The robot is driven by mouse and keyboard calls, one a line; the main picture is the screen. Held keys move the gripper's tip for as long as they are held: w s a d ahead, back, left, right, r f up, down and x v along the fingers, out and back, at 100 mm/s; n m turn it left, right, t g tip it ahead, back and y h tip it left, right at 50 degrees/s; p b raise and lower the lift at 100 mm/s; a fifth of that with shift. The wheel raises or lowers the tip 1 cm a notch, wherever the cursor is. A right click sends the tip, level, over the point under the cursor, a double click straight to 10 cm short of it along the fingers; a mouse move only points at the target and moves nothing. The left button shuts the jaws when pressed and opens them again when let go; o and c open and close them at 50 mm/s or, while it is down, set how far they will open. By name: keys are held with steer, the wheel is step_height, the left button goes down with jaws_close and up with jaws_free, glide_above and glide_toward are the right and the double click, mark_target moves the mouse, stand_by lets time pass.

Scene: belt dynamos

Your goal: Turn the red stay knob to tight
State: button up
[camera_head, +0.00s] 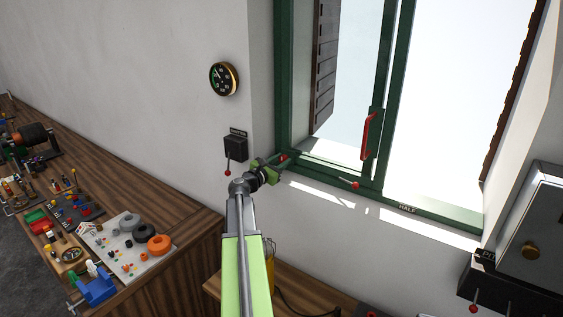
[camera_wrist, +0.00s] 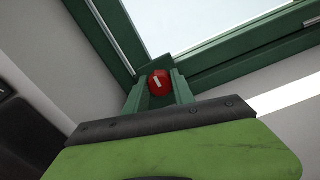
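A red knob (camera_wrist: 160,83) with a short white mark sits at the lower corner of the green window frame in the wrist view. In the head view the same knob (camera_head: 283,157) shows small at the tip of my gripper (camera_head: 279,165). My gripper (camera_wrist: 158,93) has its two green fingers on either side of the knob, with a gap visible on the left side. The right finger is very close to the knob; I cannot tell if it touches. The knob's lower part is hidden by my gripper.
A second red knob (camera_head: 355,184) is on the window sill, near a HALF label (camera_head: 407,208). A red window handle (camera_head: 369,135) is above it. A black switch box (camera_head: 235,148) with a red-tipped lever and a round gauge (camera_head: 223,79) are on the wall. A cluttered workbench (camera_head: 190,222) stands left.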

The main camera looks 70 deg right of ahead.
jaws_close()
steer(key=shift+m, duration=0.3)
steer(key=m, duration=0.5)
steer(key=shift+s, duration=0.1)
steer(key=m, duration=0.5)
steer(key=shift+f+m, duration=0.1)
steer(key=shift+m, duration=0.3)
steer(key=m, duration=1.2)
steer(key=shift+f+m, duration=0.1)
steer(key=shift+m, duration=0.2)
